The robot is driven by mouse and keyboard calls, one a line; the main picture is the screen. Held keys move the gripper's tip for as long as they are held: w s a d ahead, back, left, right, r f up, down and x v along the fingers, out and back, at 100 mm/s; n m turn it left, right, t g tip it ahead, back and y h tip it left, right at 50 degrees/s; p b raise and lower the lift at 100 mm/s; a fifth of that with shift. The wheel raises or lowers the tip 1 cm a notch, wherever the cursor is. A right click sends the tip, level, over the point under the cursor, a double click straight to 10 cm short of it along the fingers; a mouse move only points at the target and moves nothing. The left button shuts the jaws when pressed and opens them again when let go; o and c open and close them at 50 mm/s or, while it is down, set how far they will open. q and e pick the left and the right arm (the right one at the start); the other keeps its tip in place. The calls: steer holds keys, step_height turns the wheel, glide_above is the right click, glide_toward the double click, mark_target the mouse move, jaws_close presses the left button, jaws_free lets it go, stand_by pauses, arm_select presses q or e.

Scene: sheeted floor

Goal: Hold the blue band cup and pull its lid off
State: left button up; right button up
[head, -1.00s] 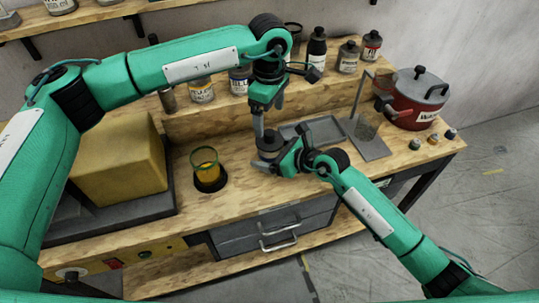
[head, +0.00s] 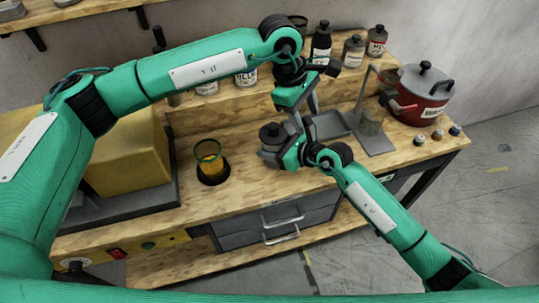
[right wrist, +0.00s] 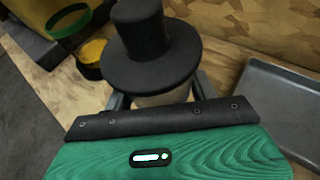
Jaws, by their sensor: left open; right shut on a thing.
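The cup wears a black knobbed lid, which shows in the head view (head: 272,134) and large in the right wrist view (right wrist: 150,62). A little of the cup's pale body (right wrist: 162,97) shows under the lid; no blue band is visible. My right gripper (head: 276,158) is shut around the cup's body, below the lid. The lid sits on the cup, which looks upright. My left gripper (head: 302,118) is open, with its fingers pointing down, just right of and above the lid. I cannot tell whether a finger touches the lid.
A green-rimmed glass with yellow contents (head: 209,158) stands left of the cup. A grey tray (head: 328,125), a metal stand (head: 377,139) and a red pot (head: 420,98) are to the right. Several bottles line the back shelf. A yellow block (head: 125,150) fills the left.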

arm_select(q)
steer(key=s+d+r+m+g+h, duration=0.1)
steer(key=s+d+m+g+h, duration=0.15)
steer(key=s+d+h, duration=0.85)
step_height(320, 180, up, 7)
steer(key=d+n+t+h, duration=0.2)
steer(key=n+t+h, duration=0.2)
steer(key=h, duration=0.2)
steer(key=w+a+r+n+t, duration=0.15)
steer(key=a+n+t, duration=0.25)
steer(key=n+t, duration=0.4)
steer(key=n+t+y, duration=0.7)
steer(key=n+y, duration=0.8)
steer(key=y, duration=0.5)
glide_toward(273, 130)
steer(key=w, duration=0.3)
steer(key=w+f, duration=0.1)
steer(key=w, duration=0.7)
steer(key=shift+w+d+f, duration=0.2)
steer(key=shift+d+f, duration=0.15)
steer(key=shift+f, duration=0.05)
